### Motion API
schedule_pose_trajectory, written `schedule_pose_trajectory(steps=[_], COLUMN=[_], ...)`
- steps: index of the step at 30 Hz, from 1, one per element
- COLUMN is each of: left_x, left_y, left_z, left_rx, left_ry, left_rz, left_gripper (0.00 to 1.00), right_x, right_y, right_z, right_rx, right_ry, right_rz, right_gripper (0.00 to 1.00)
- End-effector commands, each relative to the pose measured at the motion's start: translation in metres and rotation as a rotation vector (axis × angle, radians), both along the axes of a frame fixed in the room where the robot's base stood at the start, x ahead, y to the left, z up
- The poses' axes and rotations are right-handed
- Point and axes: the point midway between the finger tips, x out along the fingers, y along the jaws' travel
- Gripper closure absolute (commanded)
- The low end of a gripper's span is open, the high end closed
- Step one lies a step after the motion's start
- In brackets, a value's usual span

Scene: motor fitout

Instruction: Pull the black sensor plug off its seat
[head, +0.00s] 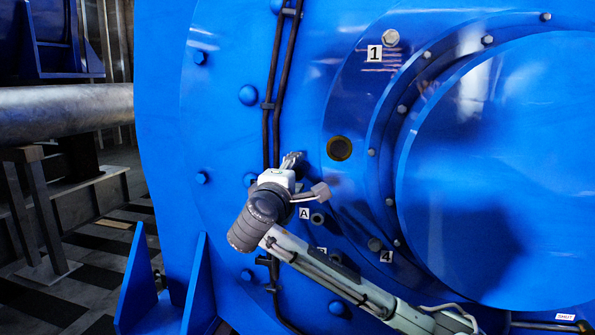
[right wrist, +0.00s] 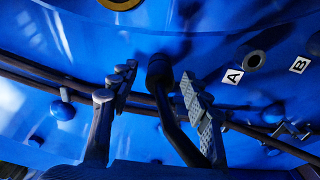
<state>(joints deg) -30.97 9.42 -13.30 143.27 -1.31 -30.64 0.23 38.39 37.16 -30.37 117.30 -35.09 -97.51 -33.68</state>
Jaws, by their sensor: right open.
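In the right wrist view the black sensor plug (right wrist: 158,68) stands against the blue motor face, its thick black cable (right wrist: 180,140) running down toward the camera. My right gripper (right wrist: 155,78) is open, its ridged fingers on either side of the plug, with visible gaps in the picture. The seat under the plug is hidden. In the head view my right gripper (head: 293,160) is at the blue face, up and left of the label A (head: 304,213), and the plug cannot be made out there. My left gripper is not in view.
An open round socket (right wrist: 253,60) sits beside label A (right wrist: 232,76), with label B (right wrist: 299,65) farther right. Dark pipes (head: 279,75) run down the motor face. A brass-rimmed port (head: 339,148) and a large round cover (head: 500,170) lie to the right.

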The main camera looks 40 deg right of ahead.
Motion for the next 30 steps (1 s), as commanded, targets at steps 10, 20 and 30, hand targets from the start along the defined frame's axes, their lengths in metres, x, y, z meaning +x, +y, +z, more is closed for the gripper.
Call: schedule_pose_trajectory(steps=[10, 20, 30], left_x=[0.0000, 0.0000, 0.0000], left_y=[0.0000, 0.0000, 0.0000], left_z=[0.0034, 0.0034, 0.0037], left_rx=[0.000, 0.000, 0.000], left_ry=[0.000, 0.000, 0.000], left_rz=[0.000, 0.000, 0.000], left_gripper=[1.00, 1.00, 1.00], right_x=[0.0001, 0.0000, -0.0003], right_y=[-0.0001, -0.0001, 0.0002], right_z=[0.0001, 0.0002, 0.0006], right_rx=[0.000, 0.000, -0.001], right_ry=[0.000, 0.000, -0.001], right_rz=[0.000, 0.000, 0.000], right_gripper=[0.52, 0.91, 1.00])
